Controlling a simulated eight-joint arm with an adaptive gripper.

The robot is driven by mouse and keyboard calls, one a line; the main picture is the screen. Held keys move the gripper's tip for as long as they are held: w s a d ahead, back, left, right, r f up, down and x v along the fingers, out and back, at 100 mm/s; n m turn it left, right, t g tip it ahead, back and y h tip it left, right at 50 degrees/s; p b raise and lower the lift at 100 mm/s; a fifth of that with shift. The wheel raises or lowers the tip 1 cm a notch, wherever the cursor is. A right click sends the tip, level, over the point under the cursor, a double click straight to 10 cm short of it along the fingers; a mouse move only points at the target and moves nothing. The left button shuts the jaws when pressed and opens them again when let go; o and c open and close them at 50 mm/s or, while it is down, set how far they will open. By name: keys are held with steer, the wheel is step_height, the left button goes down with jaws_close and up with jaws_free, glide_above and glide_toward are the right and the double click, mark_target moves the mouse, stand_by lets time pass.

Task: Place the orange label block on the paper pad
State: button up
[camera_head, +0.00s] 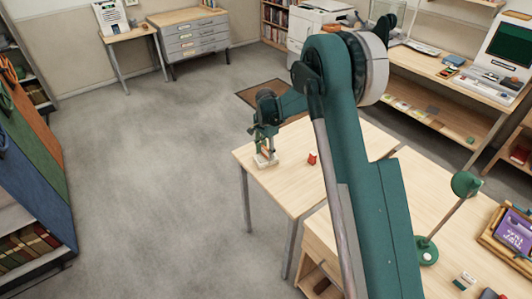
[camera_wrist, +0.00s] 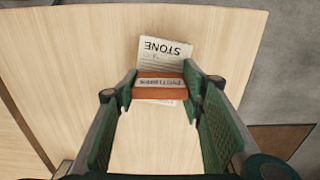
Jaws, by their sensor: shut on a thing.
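The orange label block (camera_wrist: 160,92), with a pale printed label on its upper face, is between the fingertips of my gripper (camera_wrist: 160,86) in the wrist view. My gripper is shut on it. The paper pad (camera_wrist: 160,55), printed "STONE", lies behind and beneath the block in that view, and a pale strip also shows on the block's near side. I cannot tell whether the block touches the pad. In the head view my gripper (camera_head: 265,153) points down over the pad (camera_head: 261,163) near the far left of the light wooden table; the held block is hard to make out there.
A small red-orange block (camera_head: 312,158) stands on the table (camera_head: 290,185) to the right of my gripper. A green lamp (camera_head: 427,250) stands on the nearer desk. The tabletop around the pad is mostly clear, and open grey floor (camera_head: 150,160) lies to its left.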

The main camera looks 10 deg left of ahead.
mark_target(266, 148)
steer(key=shift+f, duration=0.15)
steer(key=o, duration=0.9)
steer(key=shift+c, duration=0.2)
step_height(266, 148, up, 12)
steer(key=shift+r, duration=0.2)
stand_by(0.4)
